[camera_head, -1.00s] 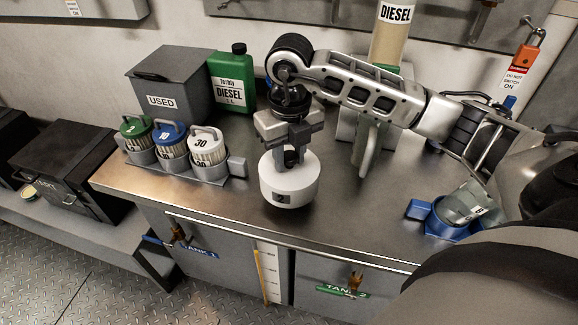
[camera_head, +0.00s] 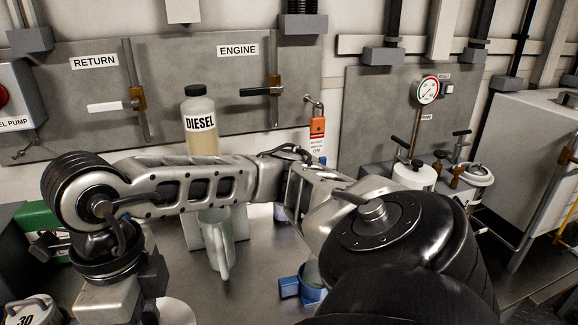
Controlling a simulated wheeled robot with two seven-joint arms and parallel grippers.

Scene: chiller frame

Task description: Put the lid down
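The white round lid (camera_head: 178,312) shows only partly at the bottom edge in the head view, just below my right gripper (camera_head: 135,312). My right arm reaches across from the right, with the gripper pointing down at the lower left. Its fingertips are hidden or cut off by the frame edge; the lid sits right under them as it did when they gripped its top. Two white canisters stand at the right by the wall: one with a closed top (camera_head: 414,178), another (camera_head: 474,178) with a clamp-like fitting around its top. My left gripper is out of view.
A diesel bottle (camera_head: 200,122) stands on a holder behind my arm, with a clear jug (camera_head: 217,245) in front. A blue holder (camera_head: 305,288) is on the counter. A pressure gauge (camera_head: 429,90) and a red lock tag (camera_head: 317,130) are on the wall panels.

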